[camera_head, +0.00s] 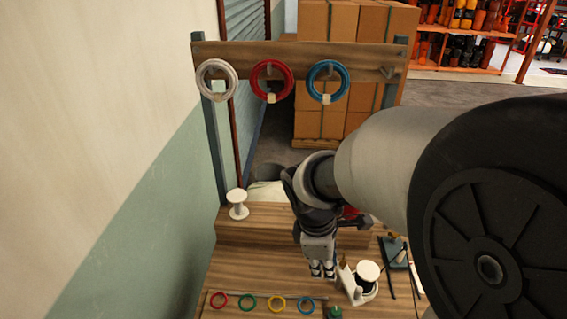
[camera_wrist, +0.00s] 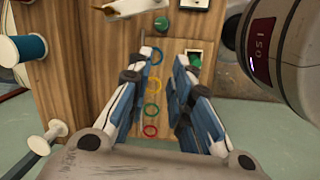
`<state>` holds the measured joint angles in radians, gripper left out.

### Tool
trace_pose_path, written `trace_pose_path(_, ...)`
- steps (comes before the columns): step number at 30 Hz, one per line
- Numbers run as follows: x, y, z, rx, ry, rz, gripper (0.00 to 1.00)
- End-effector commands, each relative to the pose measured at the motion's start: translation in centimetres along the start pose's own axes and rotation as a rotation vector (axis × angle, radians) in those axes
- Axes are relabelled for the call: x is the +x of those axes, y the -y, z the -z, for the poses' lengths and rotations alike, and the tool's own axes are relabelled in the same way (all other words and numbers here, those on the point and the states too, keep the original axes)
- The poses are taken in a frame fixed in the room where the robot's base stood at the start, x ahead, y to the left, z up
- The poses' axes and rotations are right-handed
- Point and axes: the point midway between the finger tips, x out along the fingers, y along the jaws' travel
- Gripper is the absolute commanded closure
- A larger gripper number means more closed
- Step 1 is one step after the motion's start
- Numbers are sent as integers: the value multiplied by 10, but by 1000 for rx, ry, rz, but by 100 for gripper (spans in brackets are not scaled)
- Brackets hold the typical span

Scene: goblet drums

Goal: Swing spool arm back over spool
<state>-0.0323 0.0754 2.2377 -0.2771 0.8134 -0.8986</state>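A spool with a round white top and dark body (camera_head: 367,272) stands at the right of the wooden bench. A pale angled piece (camera_head: 349,287), which looks like the spool arm, stands just left of it with a tan tip.
A white spool (camera_head: 238,204) stands on the raised step; a blue spool (camera_wrist: 26,48) shows in the wrist view. Coloured rings (camera_head: 249,303) lie along the front, near a green knob (camera_head: 335,312). Tools (camera_head: 396,254) lie at right. A rack (camera_head: 290,55) holds three rings.

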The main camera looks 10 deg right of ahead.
Motion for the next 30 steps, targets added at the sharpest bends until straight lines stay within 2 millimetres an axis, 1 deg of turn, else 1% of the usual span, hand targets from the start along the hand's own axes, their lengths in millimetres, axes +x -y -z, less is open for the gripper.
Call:
trace_pose_path(1,13,-5,4,-79,23,22,86)
trace_pose_path(3,26,-10,7,-173,43,39,91)
trace_pose_path(7,41,-16,11,-275,61,59,100)
trace_pose_path(9,46,-17,11,-298,65,62,100)
trace_pose_path(11,52,-16,11,-304,66,64,100)
trace_pose_path(14,65,-15,10,-302,66,66,100)
trace_pose_path(24,138,-10,5,-300,66,67,100)
trace_pose_path(26,149,-10,4,-299,66,67,100)
trace_pose_path(30,150,-17,-17,-294,64,63,100)
